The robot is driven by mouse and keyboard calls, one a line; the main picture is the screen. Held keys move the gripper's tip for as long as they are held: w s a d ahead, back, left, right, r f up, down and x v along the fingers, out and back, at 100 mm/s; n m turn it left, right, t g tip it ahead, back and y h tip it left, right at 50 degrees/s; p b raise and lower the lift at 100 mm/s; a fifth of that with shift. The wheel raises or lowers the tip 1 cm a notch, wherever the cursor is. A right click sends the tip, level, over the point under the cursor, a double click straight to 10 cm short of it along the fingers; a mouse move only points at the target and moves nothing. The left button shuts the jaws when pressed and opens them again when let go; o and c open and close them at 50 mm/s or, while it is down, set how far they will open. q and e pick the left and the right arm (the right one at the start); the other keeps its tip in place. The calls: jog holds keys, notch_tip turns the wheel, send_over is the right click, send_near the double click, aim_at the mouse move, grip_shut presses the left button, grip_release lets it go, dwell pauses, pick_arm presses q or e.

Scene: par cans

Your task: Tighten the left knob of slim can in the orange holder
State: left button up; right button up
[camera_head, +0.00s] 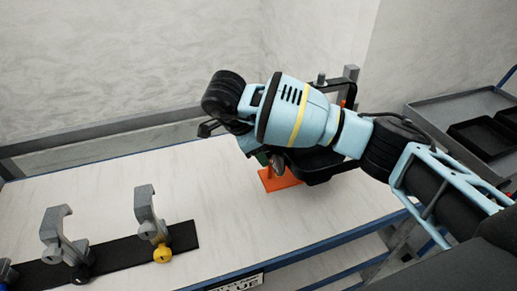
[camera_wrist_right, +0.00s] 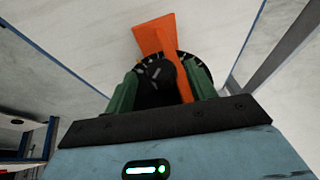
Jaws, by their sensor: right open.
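The orange holder (camera_head: 283,181) stands on the white table, mostly hidden behind my right arm. It also shows in the right wrist view (camera_wrist_right: 153,36). A dark round can part with white marks around its rim (camera_wrist_right: 187,62) sits at the holder, with a black knob (camera_wrist_right: 155,76) in front. My right gripper (camera_wrist_right: 162,84) is open, with its green fingers on either side of the knob. I cannot tell whether they touch it. In the head view the right gripper (camera_head: 263,158) is mostly hidden by its own wrist. My left gripper is not in view.
Grey hook clamps (camera_head: 147,210) stand on a black strip (camera_head: 184,237) at the table's front left, one with a yellow knob (camera_head: 162,254). Grey shelving with black trays (camera_head: 482,135) is at the right. A grey rail (camera_head: 110,130) runs behind the table. The table's middle is clear.

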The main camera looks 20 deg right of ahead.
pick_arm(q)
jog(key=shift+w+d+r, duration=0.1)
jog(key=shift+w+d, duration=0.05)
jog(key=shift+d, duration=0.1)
pick_arm(e)
jog(key=shift+w+d+f, duration=0.15)
jog(key=shift+d+f, duration=0.1)
jog(key=shift+f, duration=0.25)
jog(key=c, duration=1)
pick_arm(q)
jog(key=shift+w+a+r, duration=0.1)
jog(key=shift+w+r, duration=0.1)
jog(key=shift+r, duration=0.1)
pick_arm(e)
jog(key=m+t, duration=0.1)
jog(key=t, duration=0.4)
jog(key=s+f+m+t+h, duration=0.1)
jog(key=t, duration=0.4)
jog(key=f+m+t+h, duration=0.1)
jog(key=m+t, duration=0.1)
jog(key=t, duration=0.3)
jog(key=shift+s, duration=0.25)
jog(key=shift+r, duration=0.1)
